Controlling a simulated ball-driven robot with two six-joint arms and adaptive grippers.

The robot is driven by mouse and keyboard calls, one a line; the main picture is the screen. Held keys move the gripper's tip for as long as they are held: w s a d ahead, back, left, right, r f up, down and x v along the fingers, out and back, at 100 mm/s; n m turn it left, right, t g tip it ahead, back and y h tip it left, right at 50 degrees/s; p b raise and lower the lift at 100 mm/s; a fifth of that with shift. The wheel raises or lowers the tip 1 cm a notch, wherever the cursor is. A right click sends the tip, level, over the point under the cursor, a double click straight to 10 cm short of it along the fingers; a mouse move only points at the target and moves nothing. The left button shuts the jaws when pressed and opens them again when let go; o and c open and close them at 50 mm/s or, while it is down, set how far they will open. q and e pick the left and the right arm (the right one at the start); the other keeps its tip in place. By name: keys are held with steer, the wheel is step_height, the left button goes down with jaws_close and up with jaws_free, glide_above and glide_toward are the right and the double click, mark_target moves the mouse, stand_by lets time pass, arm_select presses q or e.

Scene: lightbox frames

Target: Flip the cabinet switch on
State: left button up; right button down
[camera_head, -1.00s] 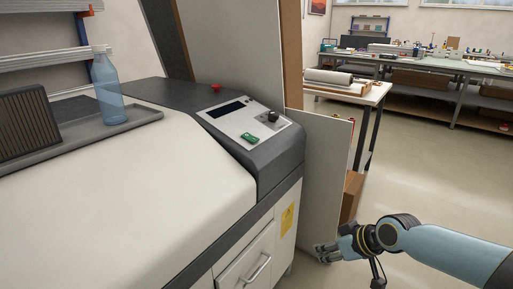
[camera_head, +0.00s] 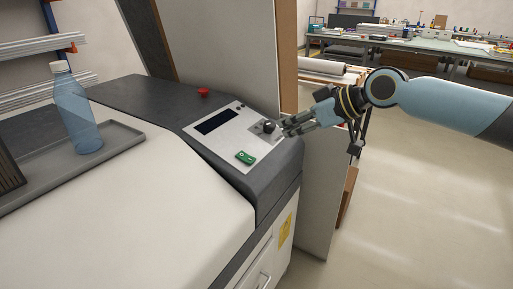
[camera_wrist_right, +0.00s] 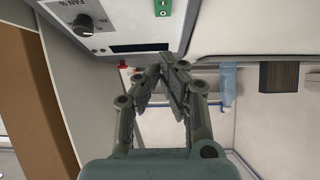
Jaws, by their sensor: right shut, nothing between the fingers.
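The cabinet's light control panel (camera_head: 222,138) carries a green switch (camera_head: 245,158) near its front edge and a black round knob (camera_head: 268,127) at its right. I cannot tell the switch's position. In the wrist view the green switch (camera_wrist_right: 162,8) is cut by the top edge, and the knob (camera_wrist_right: 83,25) is at upper left. My right gripper (camera_head: 281,129) is beside the knob, right of and beyond the switch; I cannot tell whether it touches the knob. In the wrist view the right gripper's fingertips (camera_wrist_right: 168,66) meet, with nothing between them. My left gripper is not in view.
A red button (camera_head: 203,92) stands on the dark cabinet top behind the panel. A blue bottle (camera_head: 76,112) stands on a grey tray (camera_head: 118,143) at left. Upright boards (camera_head: 225,50) stand behind the cabinet. The floor (camera_head: 420,200) at right is open.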

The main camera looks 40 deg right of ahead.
steer(key=x, duration=0.4)
glide_toward(244, 154)
steer(key=x, duration=0.4)
steer(key=shift+w+r+p, duration=0.3)
steer(key=shift+w+p, duration=0.1)
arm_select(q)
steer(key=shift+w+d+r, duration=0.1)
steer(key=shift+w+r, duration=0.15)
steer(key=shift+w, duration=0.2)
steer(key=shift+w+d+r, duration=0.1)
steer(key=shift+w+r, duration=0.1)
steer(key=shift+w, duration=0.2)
arm_select(e)
steer(key=shift+a+f, duration=0.1)
steer(key=shift+f, duration=0.45)
